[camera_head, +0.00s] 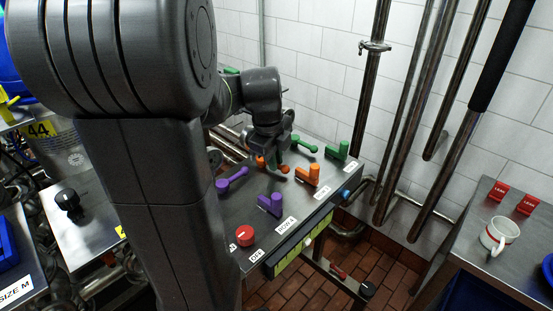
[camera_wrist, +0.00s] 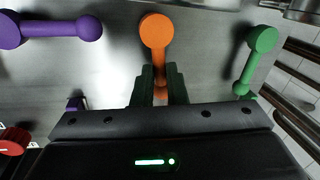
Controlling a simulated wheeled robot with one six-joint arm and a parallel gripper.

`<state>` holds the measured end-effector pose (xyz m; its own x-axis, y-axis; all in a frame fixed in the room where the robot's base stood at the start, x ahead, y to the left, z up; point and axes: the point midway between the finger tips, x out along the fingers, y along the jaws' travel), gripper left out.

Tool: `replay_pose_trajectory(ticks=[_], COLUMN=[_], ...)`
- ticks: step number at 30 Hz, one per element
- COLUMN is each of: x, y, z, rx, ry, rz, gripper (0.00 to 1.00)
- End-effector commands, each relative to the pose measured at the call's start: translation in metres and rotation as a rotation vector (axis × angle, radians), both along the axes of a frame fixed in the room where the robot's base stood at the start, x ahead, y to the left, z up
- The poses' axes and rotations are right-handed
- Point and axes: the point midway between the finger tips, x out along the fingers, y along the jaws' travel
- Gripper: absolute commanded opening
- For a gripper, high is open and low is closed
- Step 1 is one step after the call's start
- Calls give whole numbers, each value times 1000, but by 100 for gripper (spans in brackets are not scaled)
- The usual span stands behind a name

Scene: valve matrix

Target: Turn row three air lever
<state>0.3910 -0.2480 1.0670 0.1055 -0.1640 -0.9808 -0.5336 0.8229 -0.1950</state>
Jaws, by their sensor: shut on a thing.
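A grey metal panel (camera_head: 232,208) carries purple, orange and green levers in two visible rows. My gripper (camera_head: 272,158) is low over the farther row, at its orange lever (camera_head: 284,169). In the wrist view, my gripper's dark green fingers (camera_wrist: 160,84) are shut on the arm of this orange lever (camera_wrist: 155,32), whose round knob shows beyond them. A purple lever (camera_wrist: 62,28) lies to its left and a green lever (camera_wrist: 256,58) to its right, both apart from the fingers. My arm and gripper hide part of the panel. I cannot tell which lever the label calls air.
The nearer row has purple (camera_head: 270,204), orange (camera_head: 308,175) and green (camera_head: 338,150) levers. A red knob (camera_head: 245,235) sits at the panel's near corner. Steel pipes (camera_head: 373,90) stand along the tiled wall. A side table (camera_head: 480,222) at right holds a white mug (camera_head: 499,233).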

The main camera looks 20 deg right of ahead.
Motion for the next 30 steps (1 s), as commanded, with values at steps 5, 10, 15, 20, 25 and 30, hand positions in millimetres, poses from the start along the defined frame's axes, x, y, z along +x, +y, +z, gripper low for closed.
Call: replay_pose_trajectory(ticks=[5,10,15,20,25,30], x=[0,-1,-1,-1,-1,-1], y=[2,3,3,4,4,4], z=[0,1,1,2,1,1], rx=[-2,-2,-2,-2,-1,-1], ry=[-3,-2,-3,-3,-3,-3], rz=[-101,-161,-190,-199,-199,-198], gripper=[0,0,0,0,0,22])
